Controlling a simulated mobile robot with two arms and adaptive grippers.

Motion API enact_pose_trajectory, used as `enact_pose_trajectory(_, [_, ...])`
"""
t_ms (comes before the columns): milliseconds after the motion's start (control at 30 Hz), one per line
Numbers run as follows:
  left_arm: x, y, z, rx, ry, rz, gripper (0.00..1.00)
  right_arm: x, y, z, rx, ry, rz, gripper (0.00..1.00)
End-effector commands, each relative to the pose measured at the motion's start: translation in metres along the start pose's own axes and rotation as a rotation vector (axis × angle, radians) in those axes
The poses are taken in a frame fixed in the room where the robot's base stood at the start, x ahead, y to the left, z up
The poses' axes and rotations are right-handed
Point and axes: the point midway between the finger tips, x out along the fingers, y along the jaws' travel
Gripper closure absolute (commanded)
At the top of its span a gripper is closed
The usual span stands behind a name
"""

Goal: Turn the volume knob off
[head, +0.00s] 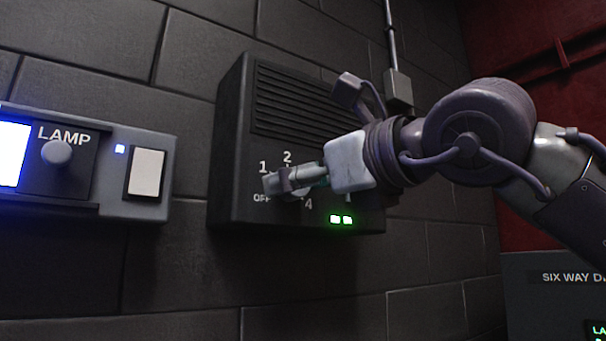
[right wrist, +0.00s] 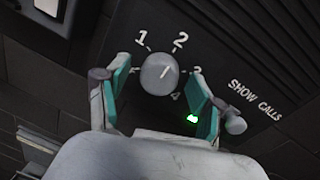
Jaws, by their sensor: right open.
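The volume knob (right wrist: 159,74) is a round grey dial on a dark speaker box (head: 228,150). Its white mark seems to point towards the 2. The numbers 1 to 4 ring it in the right wrist view. In the head view OFF is printed at the lower left of the dial, and my gripper largely covers the knob. My right gripper (head: 290,181) is open in front of the box. In the right wrist view its teal-padded fingers (right wrist: 157,92) stand on either side of the knob; I cannot tell whether they touch it. My left gripper is out of view.
A LAMP panel (head: 115,205) with its own round knob (head: 56,152) and a white button (head: 146,172) is on the wall to the left. Two green lights (head: 340,219) glow on the speaker box. A SIX WAY sign (head: 568,278) is at lower right.

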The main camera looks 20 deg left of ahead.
Motion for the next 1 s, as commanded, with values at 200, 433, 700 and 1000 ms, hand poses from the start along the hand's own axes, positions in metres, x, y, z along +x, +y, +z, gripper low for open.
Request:
enact_pose_trajectory(200, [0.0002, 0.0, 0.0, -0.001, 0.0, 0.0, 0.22, -0.0003, -0.0001, -0.0003, 0.0, 0.0, 0.0, 0.51])
enact_pose_trajectory(433, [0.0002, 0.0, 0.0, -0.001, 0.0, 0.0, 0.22, -0.0004, -0.0003, -0.0001, 0.0, 0.0, 0.0, 0.9])
enact_pose_trajectory(700, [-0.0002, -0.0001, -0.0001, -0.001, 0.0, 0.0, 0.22, -0.0006, -0.0004, 0.0002, -0.022, 0.002, 0.0, 0.93])
enact_pose_trajectory(1000, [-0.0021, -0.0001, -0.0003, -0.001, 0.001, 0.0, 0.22, -0.0007, -0.0009, 0.0012, -0.177, 0.016, 0.002, 0.93])
